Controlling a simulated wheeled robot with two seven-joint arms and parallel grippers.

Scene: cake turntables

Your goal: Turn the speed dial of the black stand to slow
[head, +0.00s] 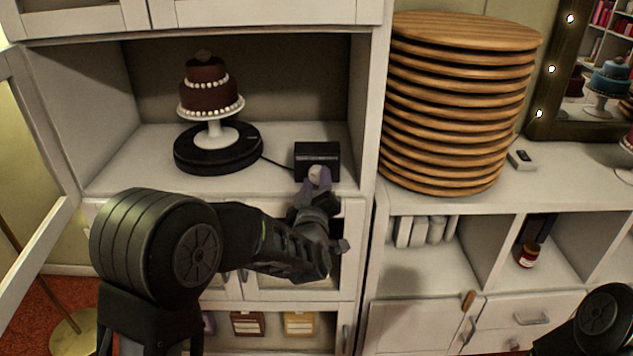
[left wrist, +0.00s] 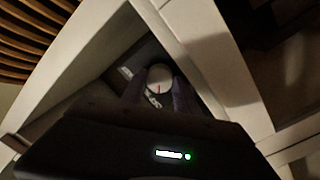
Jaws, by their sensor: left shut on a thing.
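The black stand (head: 218,152) is a round, low turntable with a chocolate cake on a white pedestal on it. A cable runs from it to a small black control box (head: 317,153) at the shelf's right front. A pale round dial (left wrist: 159,77) with a short red line sits on the box's face in the left wrist view; small markings beside it are too small to read. My left gripper (head: 318,182) is at the front of the box, its purplish fingers shut on the dial from both sides. My right gripper is not in view.
The shelf (head: 110,180) has a left wall and a right post close to my left gripper. A tall stack of wooden boards (head: 455,100) stands right of the post. An open cabinet door (head: 35,150) is at the left.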

